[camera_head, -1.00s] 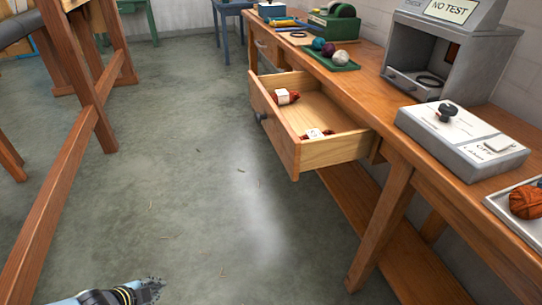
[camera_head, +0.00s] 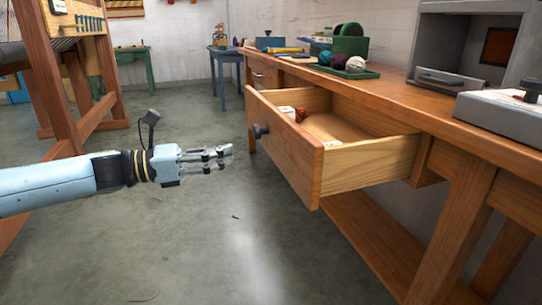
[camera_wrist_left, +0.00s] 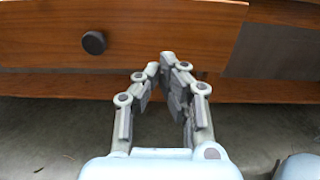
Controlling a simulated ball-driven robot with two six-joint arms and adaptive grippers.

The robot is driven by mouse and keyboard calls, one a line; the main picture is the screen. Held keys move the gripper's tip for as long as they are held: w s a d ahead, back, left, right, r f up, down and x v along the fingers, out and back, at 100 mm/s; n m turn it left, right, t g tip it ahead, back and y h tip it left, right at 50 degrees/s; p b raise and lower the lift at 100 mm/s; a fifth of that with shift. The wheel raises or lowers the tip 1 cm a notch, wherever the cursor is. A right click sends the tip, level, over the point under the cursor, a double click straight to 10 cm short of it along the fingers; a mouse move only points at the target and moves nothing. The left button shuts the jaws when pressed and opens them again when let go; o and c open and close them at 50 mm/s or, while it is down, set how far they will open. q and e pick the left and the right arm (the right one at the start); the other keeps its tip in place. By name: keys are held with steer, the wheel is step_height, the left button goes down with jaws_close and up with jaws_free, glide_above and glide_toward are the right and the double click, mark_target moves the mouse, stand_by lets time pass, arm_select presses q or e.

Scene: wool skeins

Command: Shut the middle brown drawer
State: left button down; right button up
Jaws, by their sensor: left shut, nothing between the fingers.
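The brown wooden drawer (camera_head: 285,150) stands pulled far out of the workbench, with a dark round knob (camera_head: 261,131) on its front. A red skein (camera_head: 301,115) with a white label shows inside it. My left gripper (camera_head: 229,158) is shut and empty, in front of the drawer and to the left of its front panel, apart from it. In the left wrist view, the drawer front (camera_wrist_left: 190,35) fills the top, with the knob (camera_wrist_left: 94,42) left of the fingertips (camera_wrist_left: 158,64). My right gripper is not in view.
The wooden workbench (camera_head: 395,100) carries a green tray of wool balls (camera_head: 344,71), a grey box-shaped machine (camera_head: 455,45) and a grey panel (camera_head: 500,115). A wooden frame (camera_head: 75,95) stands at the left. The floor between is clear.

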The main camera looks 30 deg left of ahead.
mark_target(283, 146)
arm_select(q)
steer(key=b+x, duration=0.3)
steer(key=x, duration=0.7)
steer(key=shift+w+d, duration=0.1)
steer(key=shift+w, duration=0.1)
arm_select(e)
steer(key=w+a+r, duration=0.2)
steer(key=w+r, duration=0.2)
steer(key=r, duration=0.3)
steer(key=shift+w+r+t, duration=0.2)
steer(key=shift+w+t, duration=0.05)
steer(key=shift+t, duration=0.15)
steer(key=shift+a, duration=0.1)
